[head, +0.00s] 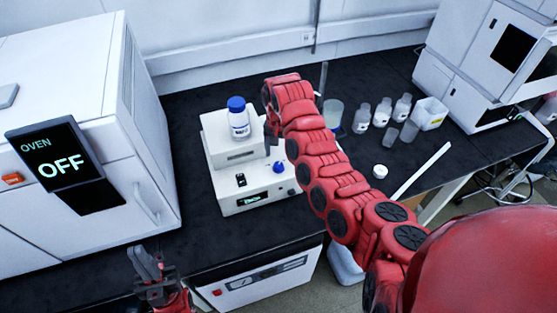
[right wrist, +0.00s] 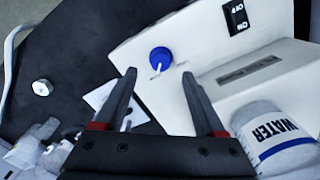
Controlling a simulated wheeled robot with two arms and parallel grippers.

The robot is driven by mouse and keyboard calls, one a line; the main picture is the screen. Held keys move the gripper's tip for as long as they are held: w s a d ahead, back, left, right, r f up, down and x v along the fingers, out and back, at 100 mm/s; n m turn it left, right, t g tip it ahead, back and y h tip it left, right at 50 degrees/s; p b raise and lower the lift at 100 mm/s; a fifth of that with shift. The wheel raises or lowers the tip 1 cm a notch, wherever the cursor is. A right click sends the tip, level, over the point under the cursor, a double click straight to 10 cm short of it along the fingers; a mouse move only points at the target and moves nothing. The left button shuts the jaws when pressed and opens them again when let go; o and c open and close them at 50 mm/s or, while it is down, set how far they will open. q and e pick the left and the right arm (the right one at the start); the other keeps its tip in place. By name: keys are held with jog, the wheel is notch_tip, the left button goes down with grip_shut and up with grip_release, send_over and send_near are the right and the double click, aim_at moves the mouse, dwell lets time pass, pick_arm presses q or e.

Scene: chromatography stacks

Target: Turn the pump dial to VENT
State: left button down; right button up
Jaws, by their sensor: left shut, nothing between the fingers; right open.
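The pump is a white box (head: 228,200) with a blue dial (head: 278,167) on its lower top face and a small green-lit display (head: 252,199) in front. In the right wrist view the dial (right wrist: 161,58) shows a white pointer line towards the lower left; its printed marks are too small to read. My right gripper (head: 269,143) is open above the pump. In its wrist view the dial lies between and beyond the fingertips (right wrist: 158,77), apparently untouched. My left gripper (head: 148,262) is shut and empty, low at the front edge of the bench.
A blue-capped bottle (head: 238,117), labelled WATER in the wrist view (right wrist: 275,140), stands on the pump's raised back. An oven (head: 150,130) reading OFF stands left. Several bottles (head: 382,112) and a white box (head: 431,113) stand right. Dark bench is clear left of the pump.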

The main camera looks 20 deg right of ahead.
aim_at(278, 164)
jog(key=shift+f+p, duration=0.65)
jog(key=shift+f, duration=2.05)
jog(key=shift+c, duration=0.2)
grip_shut()
